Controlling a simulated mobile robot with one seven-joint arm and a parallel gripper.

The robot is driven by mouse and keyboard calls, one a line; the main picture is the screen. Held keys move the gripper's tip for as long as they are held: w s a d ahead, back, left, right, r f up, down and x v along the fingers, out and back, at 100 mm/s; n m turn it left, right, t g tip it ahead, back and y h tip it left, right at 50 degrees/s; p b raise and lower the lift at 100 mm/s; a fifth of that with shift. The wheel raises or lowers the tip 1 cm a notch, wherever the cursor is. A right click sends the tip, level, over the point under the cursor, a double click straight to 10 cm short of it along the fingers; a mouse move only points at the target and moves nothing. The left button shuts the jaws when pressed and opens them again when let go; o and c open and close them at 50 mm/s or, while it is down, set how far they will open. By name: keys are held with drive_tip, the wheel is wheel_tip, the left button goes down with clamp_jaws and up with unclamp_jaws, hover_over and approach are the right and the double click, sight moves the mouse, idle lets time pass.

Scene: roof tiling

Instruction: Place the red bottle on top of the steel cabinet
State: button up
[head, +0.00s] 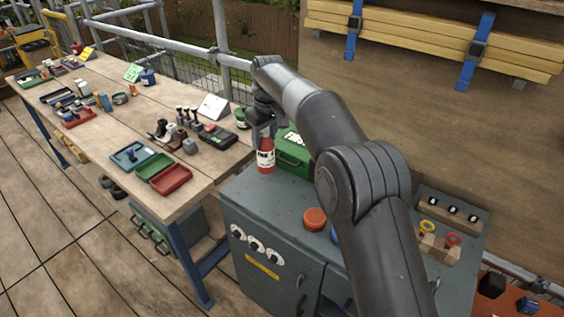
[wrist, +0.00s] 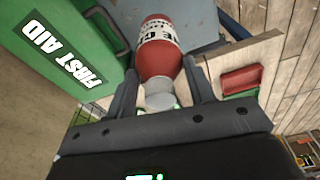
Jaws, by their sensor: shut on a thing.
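The red bottle (head: 265,157) with a white label is upright at the back left of the steel cabinet (head: 258,213). My gripper (head: 264,131) is above it and shut on its neck. In the wrist view the red bottle (wrist: 159,45) shows between the two fingers of my gripper (wrist: 165,85), which close on its pale cap and neck. The bottle's base appears at or just above the cabinet top; I cannot tell whether it touches. My arm hides part of the cabinet top.
A green first aid box (head: 292,152) stands right beside the bottle, and it also shows in the wrist view (wrist: 65,50). An orange-red round lid (head: 315,219) lies on the cabinet. A wooden workbench (head: 95,150) with trays and tools is to the left. The cabinet's front left top is clear.

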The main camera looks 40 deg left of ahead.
sight(267, 131)
drive_tip(key=shift+f, duration=3.75)
drive_tip(key=o, duration=1.5)
drive_tip(key=r, duration=0.4)
drive_tip(key=d+r, duration=0.1)
drive_tip(key=r, duration=0.7)
drive_tip(key=shift+s+d, duration=0.1)
drive_tip(key=shift+d, duration=0.1)
drive_tip(key=shift+r, duration=0.1)
